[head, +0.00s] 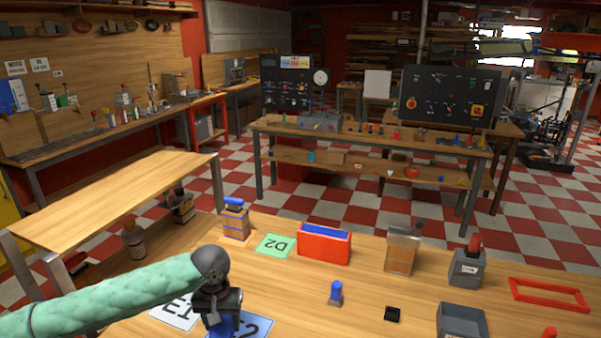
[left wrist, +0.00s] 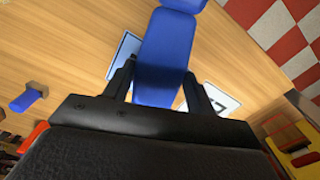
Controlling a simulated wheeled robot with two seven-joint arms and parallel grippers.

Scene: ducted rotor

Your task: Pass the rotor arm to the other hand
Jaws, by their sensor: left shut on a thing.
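My left gripper (head: 221,308) comes in from the left on its green-sleeved arm, over the near edge of the table. It is shut on a blue, flat-sided piece, which I take to be the rotor arm (head: 222,328). In the left wrist view the rotor arm (left wrist: 165,62) stands out between the two black fingers, with a narrower waist near its far end. In the head view most of it is hidden behind the gripper or cut off by the bottom edge. My right gripper is in neither view.
On the table stand a red bin (head: 324,246), a small blue knobbed part (head: 336,293), a black square block (head: 392,314), a grey tray (head: 461,320) and a red frame (head: 549,295). A green card (head: 273,246) lies flat. White and blue cards lie under the gripper. The middle front is fairly clear.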

